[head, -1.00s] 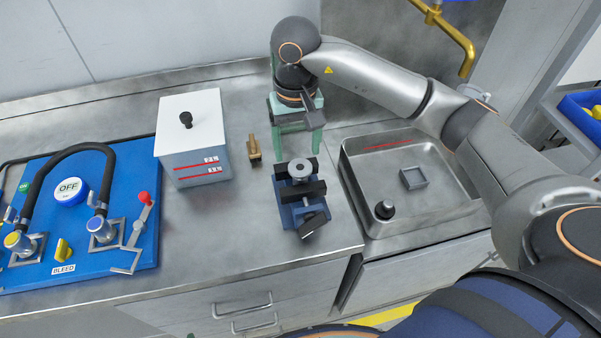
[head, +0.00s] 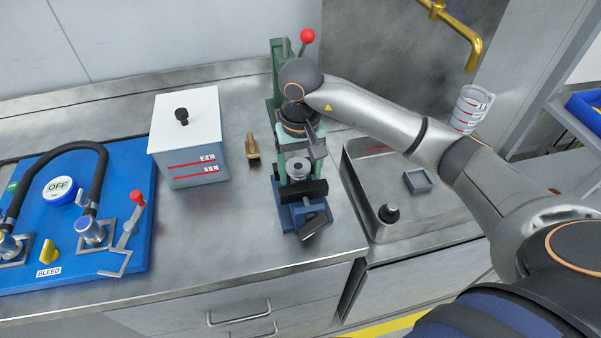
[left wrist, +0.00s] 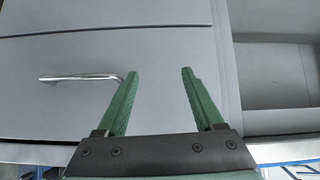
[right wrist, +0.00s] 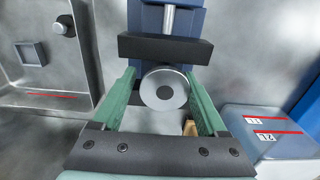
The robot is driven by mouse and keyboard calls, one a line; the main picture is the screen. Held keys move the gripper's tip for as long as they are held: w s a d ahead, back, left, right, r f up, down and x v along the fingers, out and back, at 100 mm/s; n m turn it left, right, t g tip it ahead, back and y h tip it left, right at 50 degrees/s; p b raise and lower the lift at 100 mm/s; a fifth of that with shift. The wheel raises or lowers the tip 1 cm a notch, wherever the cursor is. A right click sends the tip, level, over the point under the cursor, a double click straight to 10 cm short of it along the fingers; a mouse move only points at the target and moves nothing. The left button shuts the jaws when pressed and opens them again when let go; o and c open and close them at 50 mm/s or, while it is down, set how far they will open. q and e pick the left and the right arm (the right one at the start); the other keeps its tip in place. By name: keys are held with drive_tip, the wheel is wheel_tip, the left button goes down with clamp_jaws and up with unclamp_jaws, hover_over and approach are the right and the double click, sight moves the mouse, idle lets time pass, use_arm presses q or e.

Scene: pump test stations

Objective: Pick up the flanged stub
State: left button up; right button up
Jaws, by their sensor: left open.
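The flanged stub (head: 299,167), a grey round flange with a dark centre, stands in the blue vise (head: 288,217) with black jaws. In the right wrist view the flange (right wrist: 153,92) shows face-on between the green fingers of my right gripper (right wrist: 160,74). The fingers are apart, one on each side, with small gaps to the rim. In the head view my right gripper (head: 296,166) is at the far side of the vise, by the stub. My left gripper (left wrist: 154,72) is open and empty, in front of a drawer; it is not in the head view.
A steel tray (head: 440,210) with a black knob-like part and a small square dish is right of the vise. A brass-coloured piece (head: 253,148) and a white-lidded tank (head: 190,140) are to the left. A green press (head: 279,62) with a red knob stands behind.

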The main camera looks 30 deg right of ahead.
sight(301, 166)
drive_tip(key=shift+w, duration=0.1)
drive_tip(key=c, duration=0.3)
clamp_jaws()
drive_tip(key=shift+r, duration=0.1)
drive_tip(key=shift+r, duration=0.1)
wheel_tip(301, 166, up, 9)
drive_tip(key=shift+r, duration=0.1)
drive_tip(key=shift+s, duration=0.2)
drive_tip(key=s+a+f+n+p, duration=0.1)
drive_tip(key=s+a+f+n, duration=0.1)
drive_tip(key=s, duration=0.5)
drive_tip(key=shift+f+n, duration=0.4)
drive_tip(key=shift+f, duration=0.35)
